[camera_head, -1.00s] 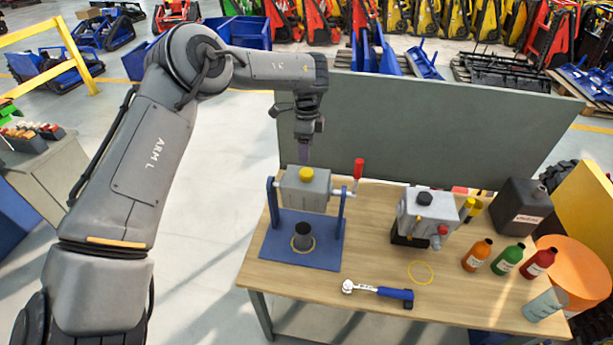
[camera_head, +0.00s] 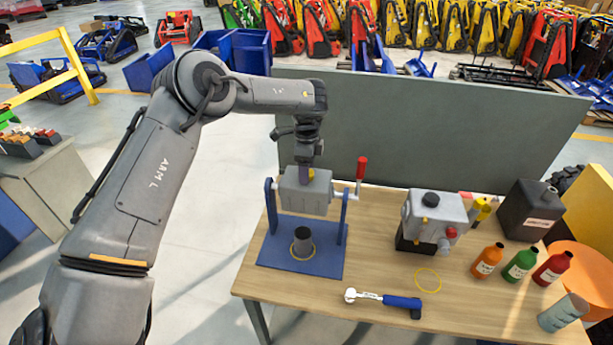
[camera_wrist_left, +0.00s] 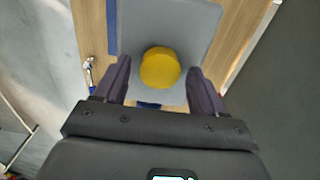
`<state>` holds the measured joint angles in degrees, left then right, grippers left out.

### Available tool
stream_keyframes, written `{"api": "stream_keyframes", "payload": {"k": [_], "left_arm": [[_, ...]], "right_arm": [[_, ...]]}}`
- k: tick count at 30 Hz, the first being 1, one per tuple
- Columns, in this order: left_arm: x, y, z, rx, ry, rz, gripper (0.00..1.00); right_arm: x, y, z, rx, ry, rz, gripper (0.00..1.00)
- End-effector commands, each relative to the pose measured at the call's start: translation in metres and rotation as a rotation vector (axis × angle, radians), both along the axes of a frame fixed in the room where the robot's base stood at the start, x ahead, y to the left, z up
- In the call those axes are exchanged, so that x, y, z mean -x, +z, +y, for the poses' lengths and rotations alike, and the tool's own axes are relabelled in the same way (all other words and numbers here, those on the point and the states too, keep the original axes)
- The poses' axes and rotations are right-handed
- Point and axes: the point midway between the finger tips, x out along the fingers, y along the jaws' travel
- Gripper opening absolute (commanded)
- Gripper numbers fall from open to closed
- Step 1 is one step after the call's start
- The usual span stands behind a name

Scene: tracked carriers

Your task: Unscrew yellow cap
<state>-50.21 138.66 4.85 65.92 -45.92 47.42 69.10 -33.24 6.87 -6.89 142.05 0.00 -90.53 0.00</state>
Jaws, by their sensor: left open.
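The yellow cap (camera_wrist_left: 160,68) sits on top of a grey box-shaped housing (camera_wrist_left: 190,22). In the head view the housing (camera_head: 304,193) is held in a blue stand (camera_head: 300,262) with a red-handled crank, and the cap (camera_head: 311,174) is partly hidden behind my gripper. My left gripper (camera_head: 305,176) points down right at the cap. In the left wrist view its two dark fingers (camera_wrist_left: 158,88) are open, one on each side of the cap, with a visible gap to it. My right gripper is not in view.
A dark cup (camera_head: 302,238) stands on the stand's base. A torque wrench (camera_head: 384,301) and yellow ring (camera_head: 427,280) lie on the table. A second grey unit (camera_head: 434,218), several bottles (camera_head: 520,263) and a black canister (camera_head: 530,210) stand to the right. A grey panel rises behind.

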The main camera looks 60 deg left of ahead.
Motion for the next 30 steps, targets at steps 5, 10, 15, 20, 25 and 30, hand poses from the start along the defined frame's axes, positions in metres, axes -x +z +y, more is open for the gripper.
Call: {"api": "stream_keyframes", "payload": {"k": [5, 10, 15, 20, 25, 30], "left_arm": [[0.0, 0.0, 0.0, 0.0, 0.0, 0.0, 0.61], [0.0, 0.0, 0.0, 0.0, 0.0, 0.0, 0.35], [0.0, -0.003, 0.0, 0.0, 0.045, -0.001, 0.32], [-0.001, -0.009, 0.0, 0.001, 0.284, -0.003, 0.32], [-0.001, -0.006, 0.0, 0.002, 0.615, -0.004, 0.32], [0.0, -0.002, 0.0, 0.0, 0.813, 0.0, 0.32]], "right_arm": [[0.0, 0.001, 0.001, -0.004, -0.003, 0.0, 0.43], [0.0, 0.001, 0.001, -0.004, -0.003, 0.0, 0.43], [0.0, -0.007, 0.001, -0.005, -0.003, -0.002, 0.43], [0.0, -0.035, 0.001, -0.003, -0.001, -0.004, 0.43], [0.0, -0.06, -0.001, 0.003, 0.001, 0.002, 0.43], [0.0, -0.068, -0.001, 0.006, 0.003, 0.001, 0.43]]}}
